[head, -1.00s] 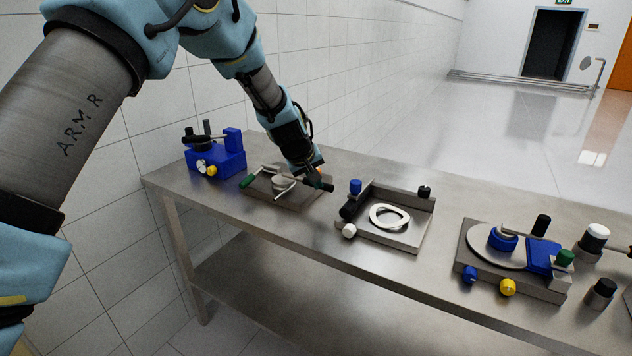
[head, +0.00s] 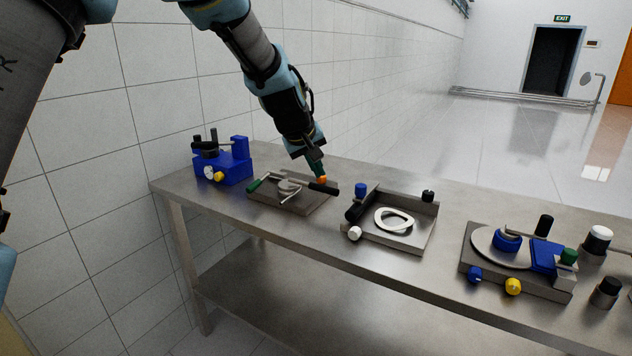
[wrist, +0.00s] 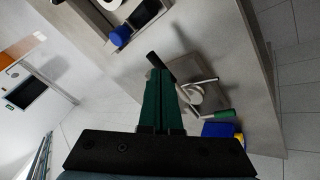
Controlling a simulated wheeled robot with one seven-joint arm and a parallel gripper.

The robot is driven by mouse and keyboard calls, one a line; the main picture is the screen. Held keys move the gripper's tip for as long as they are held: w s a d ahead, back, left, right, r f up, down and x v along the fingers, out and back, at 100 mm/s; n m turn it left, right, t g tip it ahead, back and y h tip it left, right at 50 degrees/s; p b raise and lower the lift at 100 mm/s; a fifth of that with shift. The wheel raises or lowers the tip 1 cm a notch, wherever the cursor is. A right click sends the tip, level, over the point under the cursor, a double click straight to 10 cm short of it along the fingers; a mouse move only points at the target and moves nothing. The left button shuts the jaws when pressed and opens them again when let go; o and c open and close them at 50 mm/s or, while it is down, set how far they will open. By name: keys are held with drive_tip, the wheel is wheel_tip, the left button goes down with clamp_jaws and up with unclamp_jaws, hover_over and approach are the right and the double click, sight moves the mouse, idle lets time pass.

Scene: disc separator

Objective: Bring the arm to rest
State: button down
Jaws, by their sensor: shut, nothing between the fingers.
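My gripper (head: 320,178) hangs from my arm over the back of the steel table, at the far right corner of a flat grey fixture (head: 310,205) with green and black handles. In the wrist view my gripper (wrist: 158,78) shows two green fingers lying together, with nothing between them. The grey fixture (wrist: 190,68) is just to their right there. The fingertips overlap the area by its black handle in the head view; I cannot tell whether they touch it.
A blue device (head: 238,165) stands at the table's left end by the tiled wall. A tray with a white ring (head: 393,219) and a disc fixture with yellow and blue knobs (head: 512,287) stand to the right. The steel table (head: 330,250) has bare room along its front.

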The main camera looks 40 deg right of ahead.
drive_tip(key=shift+s+a+r, duration=0.2)
drive_tip(key=shift+r, duration=0.2)
drive_tip(key=w+a+f+n+y, duration=0.1)
drive_tip(key=w+a, duration=0.3)
drive_tip(key=a, duration=0.5)
drive_tip(key=w+a+f+t+y, duration=0.1)
drive_tip(key=w+a, duration=0.3)
drive_tip(key=a, duration=0.5)
drive_tip(key=w+a+n+y, duration=0.1)
drive_tip(key=w+a, duration=0.4)
drive_tip(key=a, duration=0.3)
drive_tip(key=s+a+f+n+y, duration=0.1)
drive_tip(key=s+a, duration=0.2)
drive_tip(key=a, duration=0.7)
drive_tip(key=s+a+f+y, duration=0.1)
drive_tip(key=s+a, duration=0.2)
drive_tip(key=a, duration=0.7)
drive_tip(key=s+a+f+n+g+y, duration=0.1)
drive_tip(key=s+a+f, duration=0.1)
drive_tip(key=a, duration=0.9)
drive_tip(key=shift+s+n, duration=0.3)
drive_tip(key=shift+s, duration=0.5)
drive_tip(key=c, duration=1.6)
unclamp_jaws()
